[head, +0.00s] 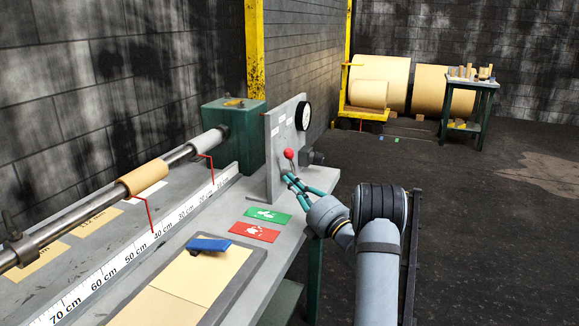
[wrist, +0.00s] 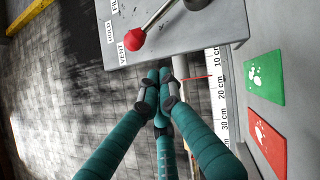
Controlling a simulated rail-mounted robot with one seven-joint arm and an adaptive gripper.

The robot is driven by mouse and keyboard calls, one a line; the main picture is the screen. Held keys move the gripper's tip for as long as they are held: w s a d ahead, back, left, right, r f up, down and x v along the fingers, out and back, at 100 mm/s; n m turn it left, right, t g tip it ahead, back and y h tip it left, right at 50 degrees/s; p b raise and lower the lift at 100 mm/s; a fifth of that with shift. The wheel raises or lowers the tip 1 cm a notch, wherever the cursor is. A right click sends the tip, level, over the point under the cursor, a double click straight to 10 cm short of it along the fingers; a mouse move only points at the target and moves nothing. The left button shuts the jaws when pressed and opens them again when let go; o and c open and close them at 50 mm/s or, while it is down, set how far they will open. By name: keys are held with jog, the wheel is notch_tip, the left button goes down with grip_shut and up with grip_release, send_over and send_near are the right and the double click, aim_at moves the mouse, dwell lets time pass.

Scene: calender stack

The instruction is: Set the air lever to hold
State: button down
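The air lever is a metal rod with a red knob (head: 289,154) on the upright grey panel (head: 273,165). In the wrist view the red knob (wrist: 133,40) lies beside the VENT label (wrist: 122,53), with the HOLD label (wrist: 109,32) further up and a partly cut-off label above that. The rod runs from the knob to the upper right. My gripper (head: 287,177) is just below the knob in the head view. In the wrist view its teal fingertips (wrist: 160,80) come together, with nothing seen between them. The knob is outside the fingers.
A round gauge (head: 303,116) sits on the panel. Green (head: 267,215) and red (head: 254,232) cards, a blue object (head: 208,244) and a ruler strip (head: 135,255) lie on the bench. A roller shaft (head: 100,208) runs along it. Open floor (head: 450,210) lies to the right.

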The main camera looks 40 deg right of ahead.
jog(key=shift+w+d+r+p, duration=0.15)
jog(key=shift+w+d+r, duration=0.25)
jog(key=shift+w, duration=0.2)
jog(key=shift+w+d+r+p, duration=0.2)
jog(key=shift+w+d+r, duration=0.2)
jog(key=shift+w, duration=0.25)
jog(key=shift+w+d+r+p, duration=0.15)
jog(key=shift+w+d+r, duration=0.15)
jog(key=shift+w+d, duration=0.25)
